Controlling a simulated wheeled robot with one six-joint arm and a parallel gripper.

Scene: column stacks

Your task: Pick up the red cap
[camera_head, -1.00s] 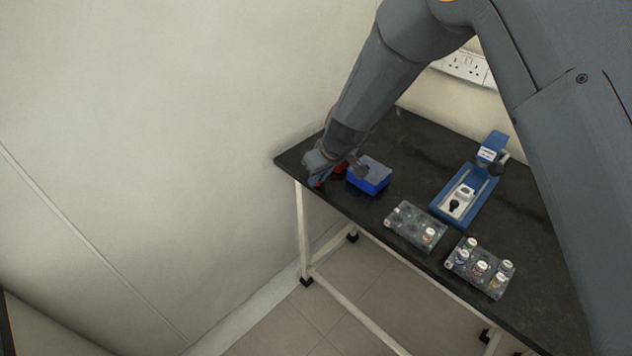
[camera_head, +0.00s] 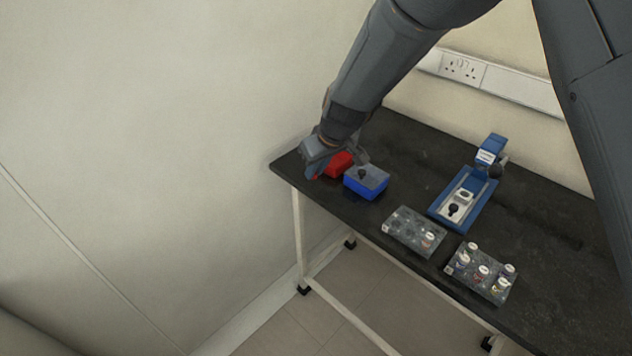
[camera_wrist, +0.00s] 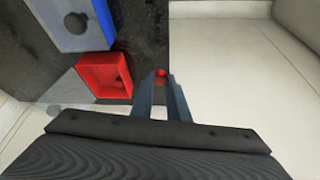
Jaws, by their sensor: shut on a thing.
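In the wrist view a small red cap (camera_wrist: 161,72) sits between the tips of my gripper (camera_wrist: 161,80), which is shut on it. An open red box (camera_wrist: 104,76) is just left of the fingers, apart from them. In the head view my gripper (camera_head: 314,170) is at the table's far left corner, beside the red box (camera_head: 338,164), and the cap cannot be made out there.
A blue box (camera_head: 367,191) with a grey top and dark knob stands right of the red box. Two grey racks (camera_head: 410,235) (camera_head: 475,280) with small vials and a blue device (camera_head: 445,208) stand further right on the black table (camera_head: 400,130).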

